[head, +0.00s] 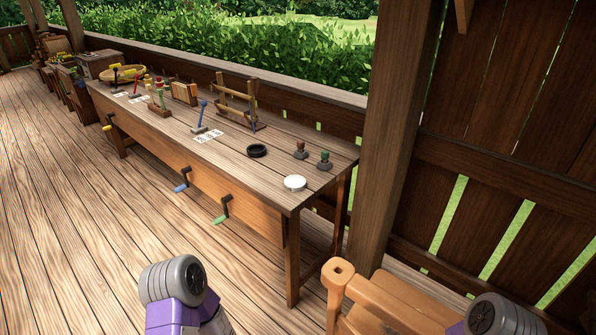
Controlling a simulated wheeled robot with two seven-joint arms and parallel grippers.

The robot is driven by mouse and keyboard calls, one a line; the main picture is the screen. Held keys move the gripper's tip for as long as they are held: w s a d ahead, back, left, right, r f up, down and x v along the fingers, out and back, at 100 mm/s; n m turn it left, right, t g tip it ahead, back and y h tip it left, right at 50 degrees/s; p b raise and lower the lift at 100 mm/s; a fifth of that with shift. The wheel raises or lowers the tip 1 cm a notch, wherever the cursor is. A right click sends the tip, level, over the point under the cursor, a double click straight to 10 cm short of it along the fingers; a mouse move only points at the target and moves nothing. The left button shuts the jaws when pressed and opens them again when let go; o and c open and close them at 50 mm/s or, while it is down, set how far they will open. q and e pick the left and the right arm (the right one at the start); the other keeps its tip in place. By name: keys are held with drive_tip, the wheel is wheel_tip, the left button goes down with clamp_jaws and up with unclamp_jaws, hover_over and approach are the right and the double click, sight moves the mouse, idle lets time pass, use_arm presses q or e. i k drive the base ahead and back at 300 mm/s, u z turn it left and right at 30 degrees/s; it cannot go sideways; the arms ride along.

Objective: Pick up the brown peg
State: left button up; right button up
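What looks like the brown peg (300,150) stands upright in a dark round base near the right end of the long wooden workbench (265,184). A similar green-topped peg (325,160) stands just to its right in its own dark base. Parts of my own arms show at the bottom edge, grey and purple on the left and grey at the right corner. No fingers of either gripper can be seen. Both visible arm parts are well apart from the brown peg.
A white disc (294,183) and a black ring (257,150) lie near the pegs. Levers, including a blue one (202,115), and a wooden frame (238,105) stand further left. Crank handles (223,210) stick out from the bench front. A wooden chair (385,305) and post (395,130) stand right.

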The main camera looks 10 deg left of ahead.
sight(300, 144)
drive_tip(key=u, duration=1)
drive_tip(key=k, duration=1.25)
drive_tip(key=u, duration=1.05)
drive_tip(key=i, duration=1)
drive_tip(key=z, duration=0.55)
drive_tip(key=i, duration=2)
drive_tip(key=z, duration=1.85)
drive_tip(key=i, duration=0.95)
drive_tip(key=z, duration=1)
